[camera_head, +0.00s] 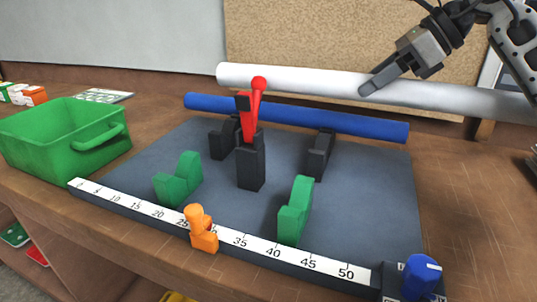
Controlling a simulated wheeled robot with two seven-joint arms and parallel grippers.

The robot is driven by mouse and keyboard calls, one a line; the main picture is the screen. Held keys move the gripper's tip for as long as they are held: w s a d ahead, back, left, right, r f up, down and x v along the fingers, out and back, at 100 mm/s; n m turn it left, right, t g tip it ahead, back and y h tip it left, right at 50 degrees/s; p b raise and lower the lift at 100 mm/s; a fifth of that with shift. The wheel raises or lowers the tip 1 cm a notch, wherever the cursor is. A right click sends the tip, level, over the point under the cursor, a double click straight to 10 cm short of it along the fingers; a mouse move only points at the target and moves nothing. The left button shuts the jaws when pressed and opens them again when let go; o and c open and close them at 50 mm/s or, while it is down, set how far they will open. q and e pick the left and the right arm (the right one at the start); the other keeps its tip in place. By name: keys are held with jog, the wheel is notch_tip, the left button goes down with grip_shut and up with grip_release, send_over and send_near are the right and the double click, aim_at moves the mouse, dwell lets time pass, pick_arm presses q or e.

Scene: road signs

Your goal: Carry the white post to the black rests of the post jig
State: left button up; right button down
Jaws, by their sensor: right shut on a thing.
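The white post (300,77) is a long cylinder lying crosswise at the back, above and behind the blue post. My right gripper (374,84) comes in from the upper right and is shut on the white post, right of its middle. The post's right end runs out of the picture. The post jig has a grey base plate (228,212). Its two black rests (223,143) and (320,155) stand toward the back of the plate, with nothing white on them. My left gripper does not show.
A blue post (290,117) lies behind the black rests. A red-handled clamp (250,150) stands between them. Two green rests (178,180) and (295,211) stand nearer the front. A ruler (262,244) with an orange stop (201,229) edges the jig. A green crate (50,138) sits left.

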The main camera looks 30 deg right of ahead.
aim_at(319, 90)
notch_tip(319, 90, down, 8)
jog(key=b, duration=0.7)
jog(key=w+a+f+p, duration=0.1)
jog(key=w+a+p, duration=0.2)
jog(key=w+a, duration=0.1)
jog(key=w+a+f+p, duration=0.1)
jog(key=w+a+p, duration=0.2)
jog(key=w+a, duration=0.1)
jog(key=w+a+f+p, duration=0.1)
jog(key=w+a+p, duration=0.2)
jog(key=w+a, duration=0.1)
jog(key=shift+w+f, duration=0.4)
jog(key=shift+w, duration=0.3)
jog(key=shift+r+p, duration=0.15)
jog(key=shift+p, duration=0.15)
jog(key=c, duration=0.8)
grip_release()
jog(key=shift+s+d+r, duration=0.1)
jog(key=shift+s+d, duration=0.05)
jog(key=b+v, duration=0.1)
jog(key=v, duration=1)
jog(key=shift+s, duration=0.1)
jog(key=shift+s+d+r, duration=0.1)
jog(key=shift+s+r, duration=0.05)
jog(key=shift+r, duration=0.05)
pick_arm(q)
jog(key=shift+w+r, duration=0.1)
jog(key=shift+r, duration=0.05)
